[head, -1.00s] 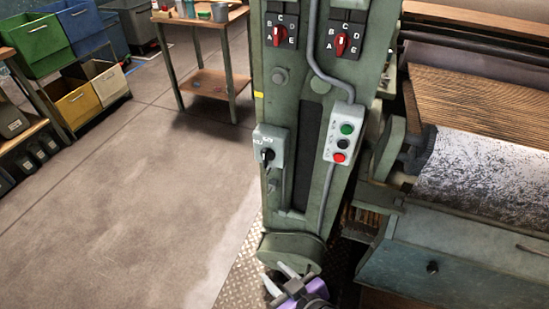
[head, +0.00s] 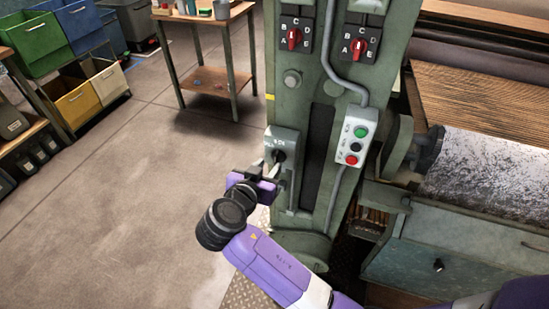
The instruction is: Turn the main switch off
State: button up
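The main switch appears to be the small grey box (head: 283,138) on the front left of the green machine column. It carries a black rotary knob (head: 279,155) with small markings above it that are too small to read. My gripper (head: 272,169) is just below and in front of the knob, its fingers pointing up toward it. The fingers look spread apart with nothing visible between them. Whether a finger touches the knob cannot be told. The gripper and wrist hide the lower part of the switch, so the knob's angle is unclear.
A push-button box (head: 351,137) with green, black and red buttons sits right of the switch. Two red selector knobs (head: 293,38) (head: 359,48) are above. A conduit (head: 335,70) runs down the column. A roller (head: 490,175) lies right. The floor (head: 130,200) left is clear.

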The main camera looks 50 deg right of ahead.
aim_at(275, 159)
jog(key=shift+p+x, duration=0.3)
jog(key=shift+x, duration=2.75)
grip_shut()
